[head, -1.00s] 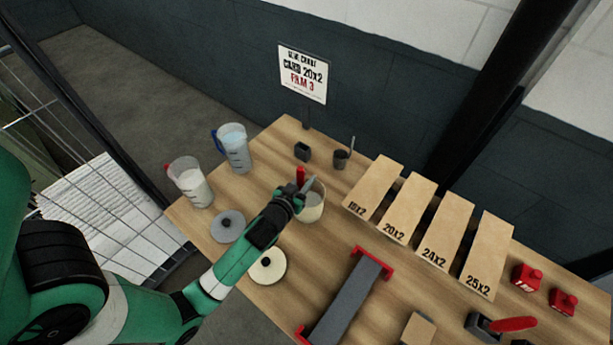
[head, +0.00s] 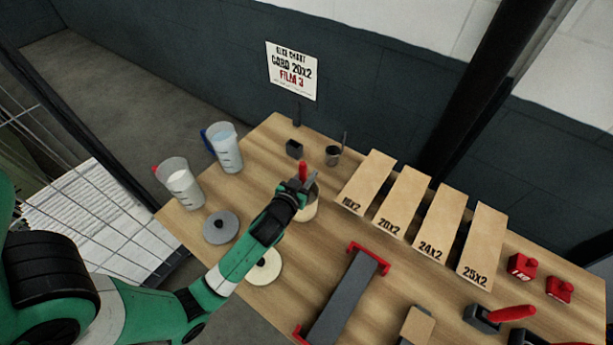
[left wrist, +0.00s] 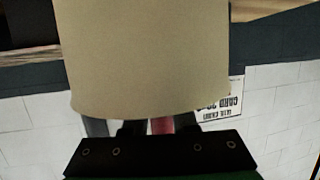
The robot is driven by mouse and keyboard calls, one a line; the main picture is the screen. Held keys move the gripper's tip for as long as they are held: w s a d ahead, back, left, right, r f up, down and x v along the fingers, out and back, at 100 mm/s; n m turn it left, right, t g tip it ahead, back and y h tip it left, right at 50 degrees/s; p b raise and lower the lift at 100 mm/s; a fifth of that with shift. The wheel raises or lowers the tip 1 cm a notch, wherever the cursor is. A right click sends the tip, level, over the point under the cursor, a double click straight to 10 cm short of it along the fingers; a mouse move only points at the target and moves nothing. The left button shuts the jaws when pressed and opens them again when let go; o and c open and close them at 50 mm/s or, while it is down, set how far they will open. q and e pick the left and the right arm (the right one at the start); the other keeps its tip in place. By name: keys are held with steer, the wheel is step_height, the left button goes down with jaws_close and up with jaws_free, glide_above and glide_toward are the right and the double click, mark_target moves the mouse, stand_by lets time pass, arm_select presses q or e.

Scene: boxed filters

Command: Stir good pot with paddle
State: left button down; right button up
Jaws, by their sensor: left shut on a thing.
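The pot (head: 308,211) is a pale cream vessel near the middle of the table, partly hidden behind my left gripper. My left gripper (head: 301,186) is over the pot's rim and shut on the paddle, whose red handle (head: 303,168) sticks up between the fingers. The handle also shows as a red strip in the left wrist view (left wrist: 162,125). The paddle's lower part is hidden. A large beige surface, likely the pot's side, fills the upper middle of the left wrist view (left wrist: 145,55). My right gripper is out of view.
Two jugs, one with a red handle (head: 182,188) and one with a blue handle (head: 224,150), stand left. A grey lid (head: 220,228) and a cream lid (head: 266,268) lie near my arm. A small cup (head: 333,156) and labelled boards (head: 403,200) stand behind and right.

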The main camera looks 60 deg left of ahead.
arm_select(q)
steer(key=shift+s+d, duration=0.25)
steer(key=shift+s, duration=0.25)
steer(key=shift+s+d, duration=0.25)
steer(key=shift+s, duration=0.2)
steer(key=shift+w+d, duration=0.1)
steer(key=shift+w, duration=0.4)
steer(key=shift+s+a+r, duration=0.1)
steer(key=shift+a, duration=0.3)
steer(key=shift+s+a+p, duration=0.2)
steer(key=shift+a+p, duration=0.1)
steer(key=shift+a, duration=0.05)
step_height(320, 180, up, 8)
steer(key=p, duration=0.7)
steer(key=shift+r+p, duration=0.25)
steer(key=shift+p, duration=0.15)
